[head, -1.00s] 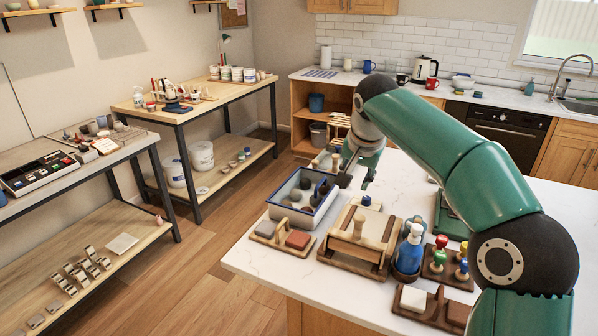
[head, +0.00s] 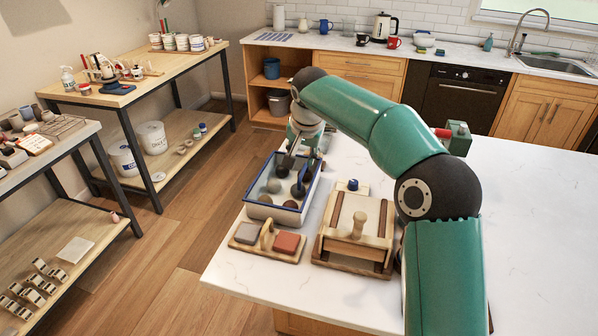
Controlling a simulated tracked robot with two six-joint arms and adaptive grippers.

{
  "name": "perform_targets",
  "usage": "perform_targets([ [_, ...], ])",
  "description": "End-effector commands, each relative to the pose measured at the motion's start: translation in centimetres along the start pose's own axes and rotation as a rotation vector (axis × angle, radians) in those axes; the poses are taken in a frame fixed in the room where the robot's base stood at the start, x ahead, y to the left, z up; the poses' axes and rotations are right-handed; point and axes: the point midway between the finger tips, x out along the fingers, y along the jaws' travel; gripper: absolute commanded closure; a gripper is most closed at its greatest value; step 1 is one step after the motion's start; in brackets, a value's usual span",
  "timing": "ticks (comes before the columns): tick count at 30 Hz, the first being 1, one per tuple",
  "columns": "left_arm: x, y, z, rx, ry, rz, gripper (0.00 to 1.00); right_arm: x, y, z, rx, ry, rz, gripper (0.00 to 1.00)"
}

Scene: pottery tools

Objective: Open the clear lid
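A blue-rimmed pale bin (head: 250,196) stands at the left of the white counter in the head view, with several rounded and dark items in it. I cannot make out a clear lid on it for certain. A wooden box (head: 325,243) with a peg handle (head: 358,224) stands to its right; its top looks like wood. My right gripper (head: 299,166) is over the far part of the bin, pointing down. Its fingers look apart, with nothing seen between them. Whether they touch the bin's contents is unclear. My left gripper is out of view.
My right arm hides part of the counter. A green item with a red part (head: 456,138) stands behind it. The counter's right side (head: 535,230) is clear.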

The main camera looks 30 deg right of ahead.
Motion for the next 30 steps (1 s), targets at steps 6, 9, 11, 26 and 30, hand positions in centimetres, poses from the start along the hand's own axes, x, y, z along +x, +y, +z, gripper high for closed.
perform_targets([
  [6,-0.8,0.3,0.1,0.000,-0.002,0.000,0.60,4.5,0.3,-0.2,0.005,0.000,0.003,0.63],
  [9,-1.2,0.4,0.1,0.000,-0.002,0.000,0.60,6.3,0.3,-0.2,0.005,0.000,0.003,0.63],
  [11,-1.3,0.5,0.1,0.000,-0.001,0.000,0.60,7.2,0.3,-0.2,0.005,0.000,0.003,0.63],
  [26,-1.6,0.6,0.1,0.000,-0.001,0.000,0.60,9.4,0.4,-0.2,0.006,0.004,0.000,0.63],
  [30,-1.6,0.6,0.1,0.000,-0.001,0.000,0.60,9.4,0.4,-0.2,0.007,0.003,0.000,0.80],
])
